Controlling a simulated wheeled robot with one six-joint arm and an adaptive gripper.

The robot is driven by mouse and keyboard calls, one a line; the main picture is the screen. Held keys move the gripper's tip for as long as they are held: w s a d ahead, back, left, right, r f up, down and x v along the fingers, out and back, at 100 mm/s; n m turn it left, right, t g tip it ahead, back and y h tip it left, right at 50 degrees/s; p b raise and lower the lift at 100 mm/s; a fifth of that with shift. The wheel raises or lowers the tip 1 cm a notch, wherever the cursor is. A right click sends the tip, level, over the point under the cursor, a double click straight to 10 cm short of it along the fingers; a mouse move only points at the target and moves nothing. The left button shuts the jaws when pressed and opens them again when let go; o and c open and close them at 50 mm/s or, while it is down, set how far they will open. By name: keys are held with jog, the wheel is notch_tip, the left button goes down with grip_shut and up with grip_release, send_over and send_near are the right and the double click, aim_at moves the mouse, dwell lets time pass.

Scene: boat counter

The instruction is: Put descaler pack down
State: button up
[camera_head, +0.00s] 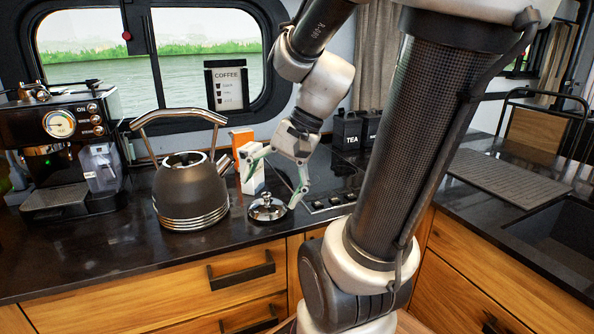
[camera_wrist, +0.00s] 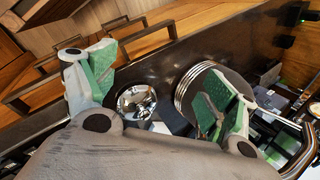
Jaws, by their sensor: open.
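The descaler pack, an orange and white box (camera_head: 242,139), stands upright on the dark counter just right of the kettle in the head view. One finger of my gripper (camera_head: 270,191) crosses in front of the pack; I cannot tell whether it touches. My gripper points down with its fingers spread wide, above and around the small shiny lid (camera_head: 267,210). The lid also shows between the green-padded fingers in the wrist view (camera_wrist: 137,102). Nothing is clearly held. The pack cannot be clearly made out in the wrist view.
A dark kettle (camera_head: 190,192) with a raised handle stands close left of the pack. An espresso machine (camera_head: 60,145) is further left. A hob (camera_head: 325,185) and a black TEA canister (camera_head: 350,131) are to the right. The counter's front strip is clear.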

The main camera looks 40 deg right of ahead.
jog(key=s+d+r+n+t+h, duration=0.1)
jog(key=s+d+r+n+h, duration=0.2)
jog(key=n, duration=0.7)
jog(key=shift+s+r+h, duration=0.5)
jog(key=shift+s+h, duration=0.3)
jog(key=shift+s, duration=0.05)
